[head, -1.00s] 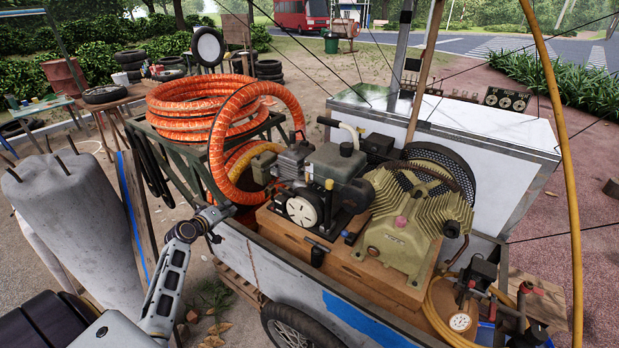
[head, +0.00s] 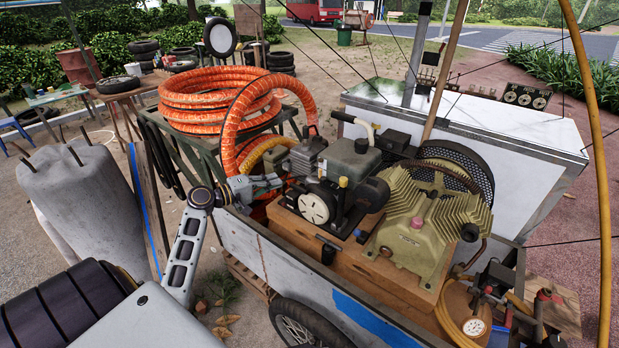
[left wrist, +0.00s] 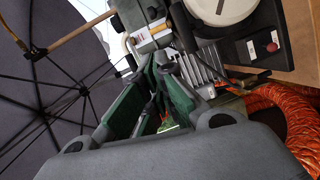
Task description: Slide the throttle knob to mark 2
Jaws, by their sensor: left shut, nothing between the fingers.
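The engine (head: 352,160) sits on the wooden base on the cart, with a round white recoil cover (head: 314,207) at its front. A small yellow knob (head: 343,182) stands on its near side; I cannot tell whether this is the throttle knob, and no mark 2 is legible. My left gripper (head: 280,182) is shut and empty at the engine's left end, near the orange hose. In the left wrist view its green-and-black fingers (left wrist: 162,62) converge close to the engine parts; contact cannot be told. That view also shows the white cover (left wrist: 215,8). My right gripper is out of view.
The orange hose coil (head: 215,98) lies left of the engine, and its loop arches close by my left gripper. The olive compressor (head: 420,222) stands right of the engine. A red button (left wrist: 272,47) shows near the white cover. A grey concrete block (head: 85,200) stands left of the cart.

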